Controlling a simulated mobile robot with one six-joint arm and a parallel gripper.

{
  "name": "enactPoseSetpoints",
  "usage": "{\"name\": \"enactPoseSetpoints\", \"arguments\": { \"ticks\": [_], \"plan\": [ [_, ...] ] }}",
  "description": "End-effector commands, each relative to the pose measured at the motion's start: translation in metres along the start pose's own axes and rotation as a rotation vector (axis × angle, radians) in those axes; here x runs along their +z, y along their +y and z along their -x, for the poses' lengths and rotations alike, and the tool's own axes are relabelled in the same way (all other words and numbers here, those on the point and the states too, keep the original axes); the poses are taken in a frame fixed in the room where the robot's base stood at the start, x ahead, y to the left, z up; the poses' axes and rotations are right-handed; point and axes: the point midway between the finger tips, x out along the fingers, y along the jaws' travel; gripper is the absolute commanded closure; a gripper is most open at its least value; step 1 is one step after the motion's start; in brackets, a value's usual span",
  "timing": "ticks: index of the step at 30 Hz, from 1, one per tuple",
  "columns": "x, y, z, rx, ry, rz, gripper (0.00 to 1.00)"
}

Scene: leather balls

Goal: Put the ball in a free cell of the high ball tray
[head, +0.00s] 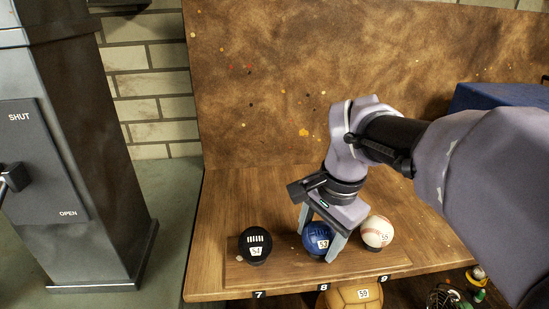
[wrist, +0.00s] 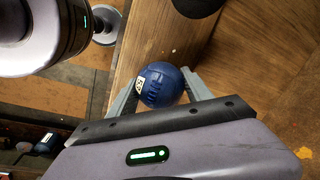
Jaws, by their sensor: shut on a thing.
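My gripper (head: 322,243) points down over the wooden board on the upper shelf. It is shut on a blue ball (head: 317,237) with a white number label. The wrist view shows the blue ball (wrist: 161,85) between both fingers. The ball is at the spot marked 8, on or just above the board; I cannot tell which. A black ball (head: 255,244) sits to its left at 7. A white baseball (head: 377,231) with red stitching sits to its right by 9. The board's bare wood (head: 283,272) shows between the balls. No free cell is clearly visible.
A tall splattered back panel (head: 260,90) stands behind the shelf. A dark cabinet (head: 80,150) marked SHUT and OPEN stands at left. A blue box (head: 500,96) is at back right. Below the shelf edge are an orange-brown ball (head: 350,298) and small items.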

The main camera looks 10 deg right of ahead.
Motion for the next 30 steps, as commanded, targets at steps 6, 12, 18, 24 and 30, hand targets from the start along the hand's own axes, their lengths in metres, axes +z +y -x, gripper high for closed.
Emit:
{"name": "enactPoseSetpoints", "arguments": {
  "ticks": [6, 12, 18, 24, 30],
  "plan": [
    [0.0, 0.001, -0.003, 0.0, 0.0, 0.0, 0.87],
    [0.0, 0.001, -0.002, 0.0, 0.0, 0.0, 0.2],
    [0.0, 0.001, -0.002, 0.0, 0.0, 0.0, 0.2],
    [-0.001, -0.001, 0.023, -0.003, 0.003, 0.0, 0.2],
    [-0.001, -0.001, 0.081, -0.003, 0.003, -0.001, 0.2]
  ]
}}
